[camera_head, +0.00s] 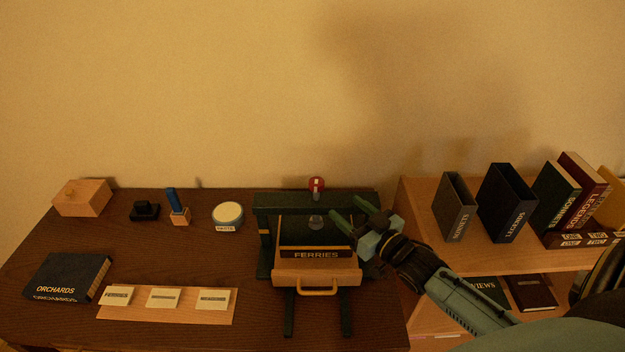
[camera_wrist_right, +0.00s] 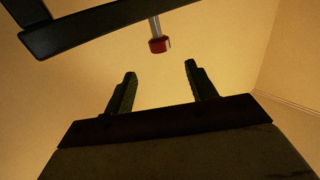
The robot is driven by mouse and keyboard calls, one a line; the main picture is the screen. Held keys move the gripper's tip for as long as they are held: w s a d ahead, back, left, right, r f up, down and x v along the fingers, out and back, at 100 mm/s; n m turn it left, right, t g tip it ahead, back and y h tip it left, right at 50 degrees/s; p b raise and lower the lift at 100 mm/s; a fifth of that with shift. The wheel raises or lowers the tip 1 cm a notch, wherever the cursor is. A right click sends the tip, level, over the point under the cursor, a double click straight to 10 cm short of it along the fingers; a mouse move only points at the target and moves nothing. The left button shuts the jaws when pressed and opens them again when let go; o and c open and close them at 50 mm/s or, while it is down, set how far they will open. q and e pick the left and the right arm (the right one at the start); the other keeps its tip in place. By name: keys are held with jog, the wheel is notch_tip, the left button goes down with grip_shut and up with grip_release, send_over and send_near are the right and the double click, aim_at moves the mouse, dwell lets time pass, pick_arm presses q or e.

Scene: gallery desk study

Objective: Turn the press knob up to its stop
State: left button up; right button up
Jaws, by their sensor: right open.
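The press (camera_head: 263,212) is a dark green frame at the right part of the desk. Its red press knob (camera_head: 316,184), with a pale mark on its face, stands on top of the crossbar. In the right wrist view the red knob (camera_wrist_right: 159,45) sits on a grey shaft beyond the fingertips, roughly between them in the picture. My right gripper (camera_head: 348,213) is open and empty at the right side of the press, below and right of the knob and apart from it. It also shows open in the right wrist view (camera_wrist_right: 160,75). My left gripper is not in view.
A wooden tray labelled FERRIES (camera_head: 318,273) sits in the press. A shelf (camera_head: 415,215) with upright books and slipcases stands at the right. A round tin (camera_head: 228,214), a stamp (camera_head: 179,212), a wooden box (camera_head: 82,198) and an ORCHARDS book (camera_head: 67,277) are left.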

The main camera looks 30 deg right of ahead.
aim_at(321, 187)
jog(key=w, duration=0.4)
jog(key=shift+w+a, duration=0.25)
jog(key=shift+w, duration=0.05)
jog(key=w, duration=0.6)
jog(key=shift+w+a, duration=0.25)
jog(key=shift+a, duration=0.1)
jog(key=shift+w+f, duration=0.1)
jog(key=shift+w, duration=0.5)
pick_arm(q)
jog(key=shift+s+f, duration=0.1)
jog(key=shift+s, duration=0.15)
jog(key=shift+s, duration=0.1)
pick_arm(e)
jog(key=shift+c, duration=0.2)
jog(key=c, duration=0.9)
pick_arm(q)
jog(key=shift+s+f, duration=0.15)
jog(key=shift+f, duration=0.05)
pick_arm(e)
jog(key=shift+n+g+y, duration=0.3)
jog(key=shift+n+y, duration=0.5)
jog(key=shift+y, duration=0.5)
jog(key=shift+a, duration=0.1)
